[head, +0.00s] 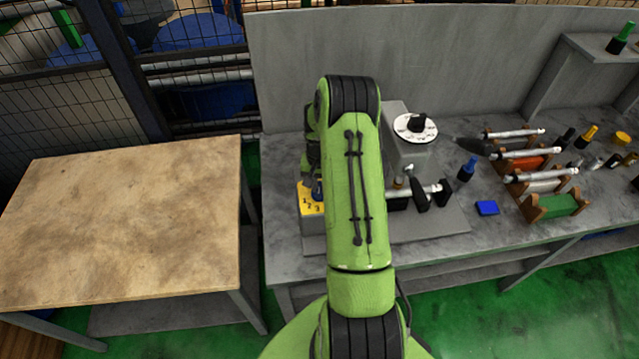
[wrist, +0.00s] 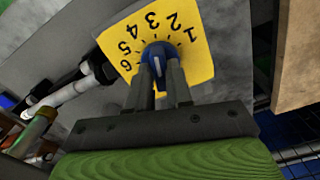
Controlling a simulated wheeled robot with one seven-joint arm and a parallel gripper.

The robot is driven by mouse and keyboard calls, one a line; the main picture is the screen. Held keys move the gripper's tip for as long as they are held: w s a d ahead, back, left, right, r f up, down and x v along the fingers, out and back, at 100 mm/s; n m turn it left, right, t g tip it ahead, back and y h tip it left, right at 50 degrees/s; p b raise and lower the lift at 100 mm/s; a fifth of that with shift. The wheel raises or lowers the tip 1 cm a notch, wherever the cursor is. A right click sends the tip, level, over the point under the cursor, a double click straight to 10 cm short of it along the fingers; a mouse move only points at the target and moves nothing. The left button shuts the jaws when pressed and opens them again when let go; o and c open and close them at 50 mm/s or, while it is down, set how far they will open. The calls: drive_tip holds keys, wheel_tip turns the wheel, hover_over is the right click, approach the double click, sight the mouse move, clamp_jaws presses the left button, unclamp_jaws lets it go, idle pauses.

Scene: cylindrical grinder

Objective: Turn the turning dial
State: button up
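The turning dial is a blue knob (wrist: 157,50) on a yellow plate (wrist: 195,55) marked with numbers 1 to 6.
A white round dial with a black knob (head: 417,122) stands behind, right of my arm. A metal spindle (head: 420,190) lies beside the arm. Further right are racks with rods (head: 530,153), a blue block (head: 487,208) and small bottles. A wooden table (head: 120,225) at left is bare.

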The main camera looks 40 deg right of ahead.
clamp_jaws()
drive_tip(key=shift+n+b, duration=0.3)
drive_tip(key=shift+f+n+b, duration=0.1)
drive_tip(key=shift+n+b, duration=0.8)
drive_tip(key=shift+n, duration=0.3)
drive_tip(key=shift+n+b, duration=0.7)
drive_tip(key=shift+n, duration=0.7)
drive_tip(key=shift+o, duration=2.4)
unclamp_jaws()
